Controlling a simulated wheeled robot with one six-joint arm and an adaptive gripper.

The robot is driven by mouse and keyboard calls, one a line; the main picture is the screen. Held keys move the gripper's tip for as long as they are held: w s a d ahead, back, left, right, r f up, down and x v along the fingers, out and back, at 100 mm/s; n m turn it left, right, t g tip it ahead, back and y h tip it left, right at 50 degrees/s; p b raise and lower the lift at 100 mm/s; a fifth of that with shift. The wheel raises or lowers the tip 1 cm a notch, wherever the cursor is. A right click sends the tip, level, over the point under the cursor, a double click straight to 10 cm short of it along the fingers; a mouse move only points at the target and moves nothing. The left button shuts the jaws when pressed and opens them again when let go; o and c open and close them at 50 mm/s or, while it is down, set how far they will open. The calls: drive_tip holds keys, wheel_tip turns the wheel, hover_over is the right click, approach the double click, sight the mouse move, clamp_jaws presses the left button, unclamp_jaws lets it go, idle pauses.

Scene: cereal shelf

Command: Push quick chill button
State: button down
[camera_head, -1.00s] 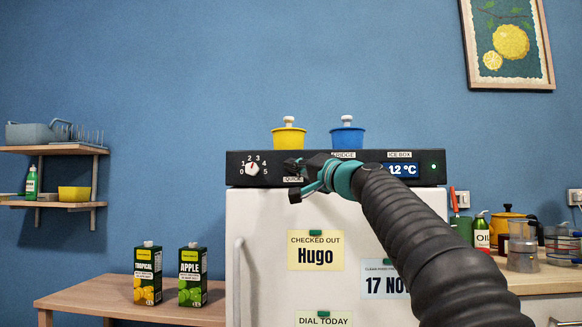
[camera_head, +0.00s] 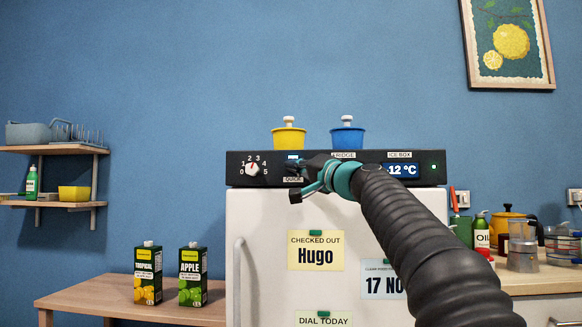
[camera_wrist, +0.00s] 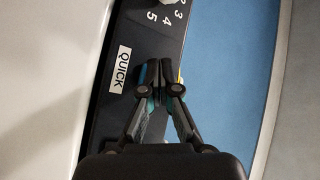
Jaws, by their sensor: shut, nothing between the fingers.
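The quick chill button sits above the QUICK label (camera_head: 293,180) on the black control panel (camera_head: 240,180) of the white fridge. A small pale-blue lit patch (camera_head: 293,157) shows just above my fingertips there; the rest of the button is hidden behind them. My gripper (camera_head: 291,166) is shut and empty, its tips at the panel by the label. The wrist view shows the closed fingertips (camera_wrist: 160,68) beside the QUICK label (camera_wrist: 121,70), with a bluish glint next to them. I cannot tell whether they touch the button. The ice box display (camera_head: 403,171) reads -12 °C.
A dial (camera_head: 253,169) is left of the label. A yellow pot (camera_head: 288,139) and a blue pot (camera_head: 347,139) stand on top of the fridge. Two juice cartons (camera_head: 148,274) stand on a low table at left. The air before the left wall is clear.

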drive_tip(key=shift+s, duration=0.1)
drive_tip(key=shift+s+b, duration=0.35)
drive_tip(key=s+b, duration=0.3)
drive_tip(key=s, duration=0.3)
idle(0.4)
drive_tip(key=shift+a, duration=0.1)
